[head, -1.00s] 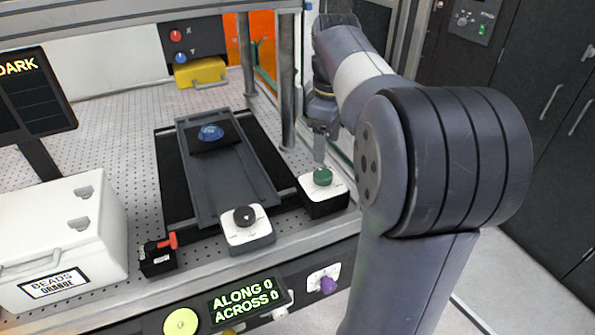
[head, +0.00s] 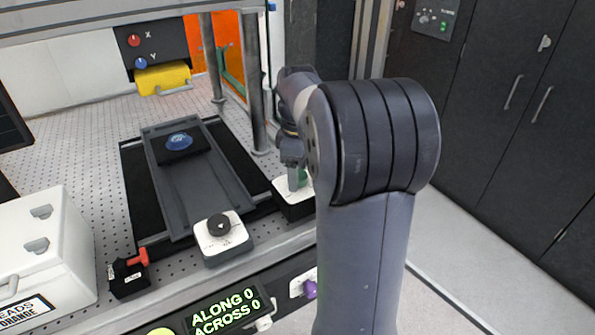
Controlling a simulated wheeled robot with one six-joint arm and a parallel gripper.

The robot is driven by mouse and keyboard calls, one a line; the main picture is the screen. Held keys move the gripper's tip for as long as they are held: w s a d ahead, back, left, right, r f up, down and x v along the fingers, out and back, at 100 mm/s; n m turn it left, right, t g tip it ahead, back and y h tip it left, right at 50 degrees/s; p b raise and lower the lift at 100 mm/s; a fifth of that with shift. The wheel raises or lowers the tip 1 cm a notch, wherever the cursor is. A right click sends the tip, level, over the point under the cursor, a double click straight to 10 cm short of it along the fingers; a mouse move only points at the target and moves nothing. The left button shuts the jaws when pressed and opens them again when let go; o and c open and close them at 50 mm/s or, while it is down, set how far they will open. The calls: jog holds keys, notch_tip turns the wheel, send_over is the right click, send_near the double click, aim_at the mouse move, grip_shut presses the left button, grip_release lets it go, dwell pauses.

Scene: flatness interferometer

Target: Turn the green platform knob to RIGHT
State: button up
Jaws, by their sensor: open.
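The green platform knob (head: 303,177) sits on a white-topped black box (head: 281,186) at the right of the sliding platform. My gripper (head: 295,182) is right at the knob, with a finger over its left side. The gripper is open, but my arm hides part of it, and I cannot tell whether it touches the knob. The knob's pointer and markings are hidden. The grey platform (head: 200,182) carries a blue round piece (head: 179,141) on a black plate.
A black knob (head: 219,225) stands on a white box left of the green one. A red-handled clamp (head: 130,272), a white case (head: 50,245) and a metal post (head: 257,90) are nearby. The display (head: 228,312) reads ALONG 0, ACROSS 0. Open floor lies at the right.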

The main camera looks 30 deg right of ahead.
jog(key=shift+f, duration=0.3)
jog(key=c, duration=1)
